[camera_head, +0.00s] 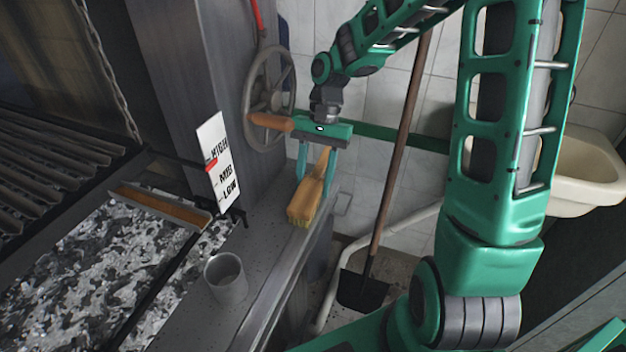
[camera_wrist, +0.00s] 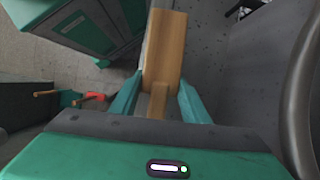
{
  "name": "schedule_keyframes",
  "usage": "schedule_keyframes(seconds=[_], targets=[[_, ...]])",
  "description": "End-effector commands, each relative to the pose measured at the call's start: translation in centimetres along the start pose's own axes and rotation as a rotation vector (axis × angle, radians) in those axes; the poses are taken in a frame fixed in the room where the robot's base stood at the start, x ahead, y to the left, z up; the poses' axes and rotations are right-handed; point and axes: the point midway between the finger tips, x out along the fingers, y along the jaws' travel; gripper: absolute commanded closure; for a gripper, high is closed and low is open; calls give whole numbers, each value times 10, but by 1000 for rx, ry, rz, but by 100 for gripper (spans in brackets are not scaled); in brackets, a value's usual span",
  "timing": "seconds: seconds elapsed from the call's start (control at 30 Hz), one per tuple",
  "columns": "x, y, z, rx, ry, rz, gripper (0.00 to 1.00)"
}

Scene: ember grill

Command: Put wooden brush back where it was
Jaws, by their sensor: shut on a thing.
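The wooden brush (camera_head: 308,199) has a tan wooden back and yellowish bristles. It is at the grey ledge beside the grill, near the ledge's right edge. My gripper (camera_head: 316,176) is above it with the fingers pointing down, one on each side of the brush's handle, shut on it. In the wrist view the brush (camera_wrist: 166,50) extends away from my gripper (camera_wrist: 158,108), its narrow handle between the fingers. I cannot tell whether the bristles touch the ledge.
A grey cup (camera_head: 226,279) stands on the ledge in front. A HIGH/MID/LOW sign (camera_head: 218,165) stands at the grill's edge. A handwheel (camera_head: 268,98) with an orange handle is close behind my gripper. A long-handled shovel (camera_head: 363,290) stands to the right. Ledge between cup and brush is clear.

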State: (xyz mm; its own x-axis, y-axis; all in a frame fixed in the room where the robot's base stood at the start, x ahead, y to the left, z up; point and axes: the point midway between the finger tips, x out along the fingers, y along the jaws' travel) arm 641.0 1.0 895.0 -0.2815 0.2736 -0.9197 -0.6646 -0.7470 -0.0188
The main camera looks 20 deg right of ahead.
Motion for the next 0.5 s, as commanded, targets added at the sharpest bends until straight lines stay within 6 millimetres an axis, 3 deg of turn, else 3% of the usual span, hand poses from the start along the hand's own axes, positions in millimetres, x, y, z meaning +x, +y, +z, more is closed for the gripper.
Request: schedule_keyframes(seconds=[0.07,0.1,0.17,0.5], targets=[[0,0,0,0,0,0,94],[1,0,0,0,-1,0,56],[0,0,0,0,0,0,41],[-1,0,0,1,0,0,39]])
